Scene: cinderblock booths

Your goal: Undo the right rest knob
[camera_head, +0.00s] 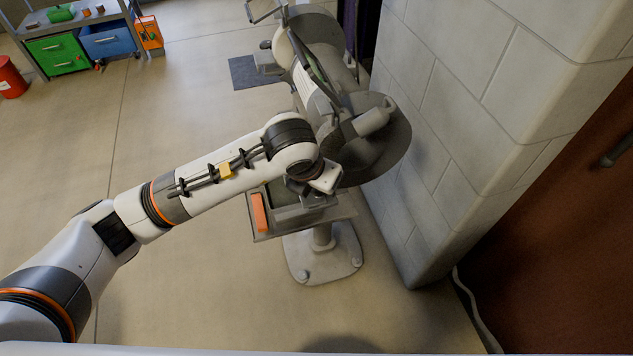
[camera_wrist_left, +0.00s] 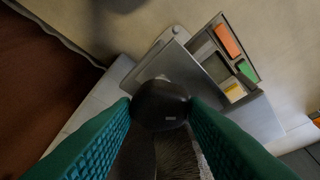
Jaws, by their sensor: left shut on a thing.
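The knob (camera_wrist_left: 160,104) is dark and round, and it sits between the two green ribbed fingers of my left gripper (camera_wrist_left: 160,112) in the left wrist view. The fingers are shut on it from both sides. A grey flat plate, seemingly the tool rest (camera_wrist_left: 170,66), lies just beyond the knob, and a rough grey wheel (camera_wrist_left: 178,160) shows below. In the head view my left gripper (camera_head: 318,180) is at the near end of the pedestal grinder (camera_head: 312,85), and the knob is hidden there. My right gripper is not in view.
A tray on the grinder's stand holds an orange block (camera_head: 259,212); green and yellow pieces also show in the wrist view. A white block wall (camera_head: 450,110) stands close on the right. A shelf with bins (camera_head: 58,52) is far left.

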